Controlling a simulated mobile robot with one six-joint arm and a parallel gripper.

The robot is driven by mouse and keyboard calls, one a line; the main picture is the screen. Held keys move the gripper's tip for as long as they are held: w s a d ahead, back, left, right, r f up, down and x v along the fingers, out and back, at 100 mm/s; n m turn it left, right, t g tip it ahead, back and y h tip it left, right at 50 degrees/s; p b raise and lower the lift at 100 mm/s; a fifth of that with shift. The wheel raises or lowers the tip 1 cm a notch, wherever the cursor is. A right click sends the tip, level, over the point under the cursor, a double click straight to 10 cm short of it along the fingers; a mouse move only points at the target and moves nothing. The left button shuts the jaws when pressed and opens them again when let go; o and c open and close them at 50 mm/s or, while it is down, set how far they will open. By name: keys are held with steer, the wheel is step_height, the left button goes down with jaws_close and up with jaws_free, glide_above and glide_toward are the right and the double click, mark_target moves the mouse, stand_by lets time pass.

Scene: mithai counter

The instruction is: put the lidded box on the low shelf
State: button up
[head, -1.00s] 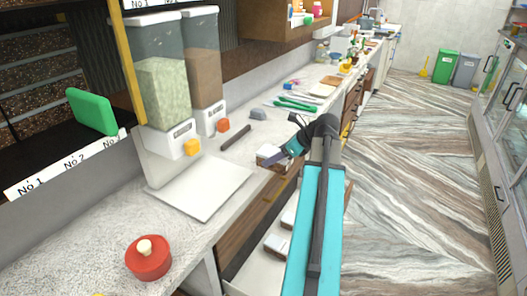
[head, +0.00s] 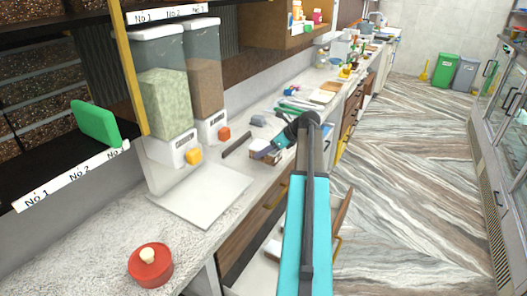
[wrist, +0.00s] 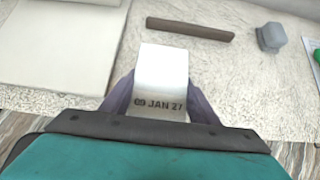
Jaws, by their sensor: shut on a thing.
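My gripper (wrist: 160,105) is shut on a small box with a white top (wrist: 162,75) printed "09 JAN 27". One dark finger grips each side. In the head view my gripper (head: 268,150) and the box (head: 258,144) are over the front edge of the counter, right of the grey slab. I cannot tell whether the box touches the counter. A dark lower shelf (head: 40,165) with a "No 1, No 2" label strip (head: 75,178) is at the left, with an upper shelf above it.
A green block (head: 96,123) stands on the lower shelf. Two dispensers (head: 165,100) stand behind the grey slab (head: 200,195). A red lidded pot (head: 150,266) is on the near counter. A dark bar (head: 237,144) lies behind the box. An open drawer (head: 255,272) is below the counter.

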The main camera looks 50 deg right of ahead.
mark_target(263, 145)
steer(key=shift+w+d+f+p, duration=0.1)
steer(key=shift+w+d, duration=0.25)
steer(key=shift+w, duration=0.25)
steer(key=shift+w+d+p, duration=0.15)
steer(key=shift+w+d, duration=0.15)
steer(key=shift+w, duration=0.25)
steer(key=shift+w+d+f+p, duration=0.1)
steer(key=shift+w+d, duration=0.25)
steer(key=shift+w, duration=0.25)
steer(key=shift+f+p, duration=0.7)
steer(key=shift+f, duration=1)
steer(key=o, duration=1.2)
steer(key=shift+f, duration=0.15)
steer(key=shift+o, duration=0.2)
steer(key=b+v, duration=0.2)
steer(key=v, duration=1)
steer(key=shift+s, duration=0.15)
